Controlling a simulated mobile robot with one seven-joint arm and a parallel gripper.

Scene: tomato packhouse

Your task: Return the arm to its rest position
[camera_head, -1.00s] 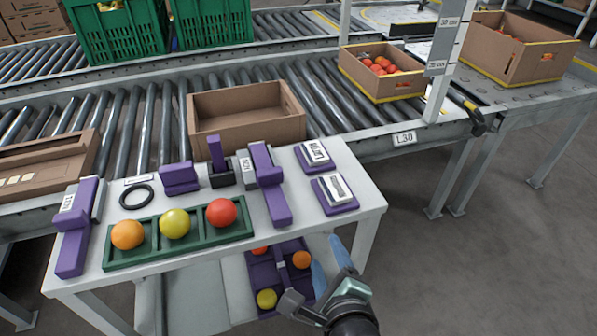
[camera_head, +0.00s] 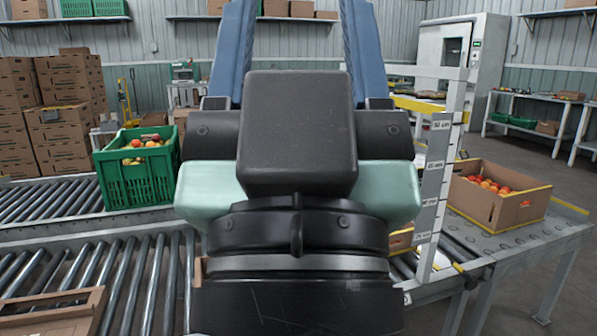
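My gripper (camera_head: 298,35) fills the middle of the head view, raised close in front of the camera and pointing up. Its two blue fingers stand wide apart with nothing visible between them. Their tips run out of the top of the picture. My black and pale green wrist hides the centre of the scene, including most of what lies behind it on the conveyor.
A green crate of fruit (camera_head: 147,190) stands left on the far roller conveyor (camera_head: 40,203). A scale post (camera_head: 437,185) rises just right of my wrist. A cardboard carton of tomatoes (camera_head: 523,211) sits on the right. Stacked cartons (camera_head: 62,125) stand back left.

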